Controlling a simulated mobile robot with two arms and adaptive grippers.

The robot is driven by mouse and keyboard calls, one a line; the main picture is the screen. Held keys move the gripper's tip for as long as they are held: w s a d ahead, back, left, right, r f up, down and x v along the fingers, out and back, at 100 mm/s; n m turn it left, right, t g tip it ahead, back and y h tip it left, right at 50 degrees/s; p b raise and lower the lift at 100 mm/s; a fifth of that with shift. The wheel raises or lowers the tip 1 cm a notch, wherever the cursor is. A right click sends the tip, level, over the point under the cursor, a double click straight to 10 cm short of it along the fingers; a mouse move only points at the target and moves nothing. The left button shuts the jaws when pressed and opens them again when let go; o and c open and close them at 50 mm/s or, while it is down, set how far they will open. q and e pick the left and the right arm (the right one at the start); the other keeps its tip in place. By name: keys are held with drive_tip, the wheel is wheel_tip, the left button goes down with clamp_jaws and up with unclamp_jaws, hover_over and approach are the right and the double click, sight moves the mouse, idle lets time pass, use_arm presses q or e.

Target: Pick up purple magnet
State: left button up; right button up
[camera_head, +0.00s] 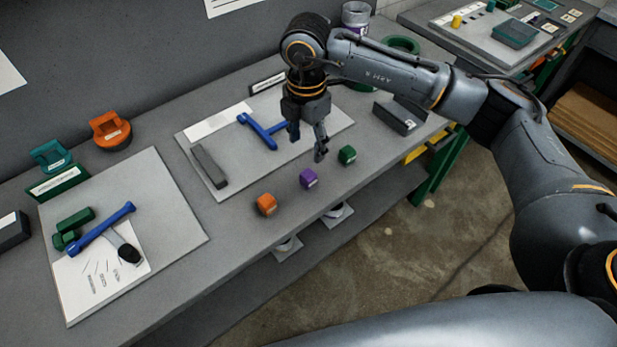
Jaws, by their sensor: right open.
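The purple magnet (308,179) is a small cube near the front edge of the grey bench. It stands between an orange cube (266,204) on its left and a green cube (347,155) on its right. My right gripper (307,148) is open and empty, pointing down. In the picture its fingertips show above and slightly behind the purple cube, apart from it. My left gripper is not in view.
A light board (225,182) behind the cubes holds a grey bar (209,166) and a blue T-shaped tool (262,131). A left board (176,225) holds tools and paper. A dark block (400,117) stands at right. The bench front between the boards is clear.

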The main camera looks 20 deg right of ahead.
sight(309, 174)
wheel_tip(309, 174, down, 8)
drive_tip(key=shift+p, duration=0.85)
drive_tip(key=shift+w+d+f+p, duration=0.1)
drive_tip(key=shift+f+p, duration=0.25)
drive_tip(key=shift+f, duration=0.15)
drive_tip(key=f, duration=0.1)
drive_tip(key=f+p, duration=0.1)
drive_tip(key=f, duration=0.1)
drive_tip(key=shift+w+d+f, duration=0.2)
drive_tip(key=shift+w+f, duration=0.05)
drive_tip(key=shift+f, duration=0.5)
drive_tip(key=shift+c, duration=0.4)
clamp_jaws()
drive_tip(key=shift+r, duration=0.1)
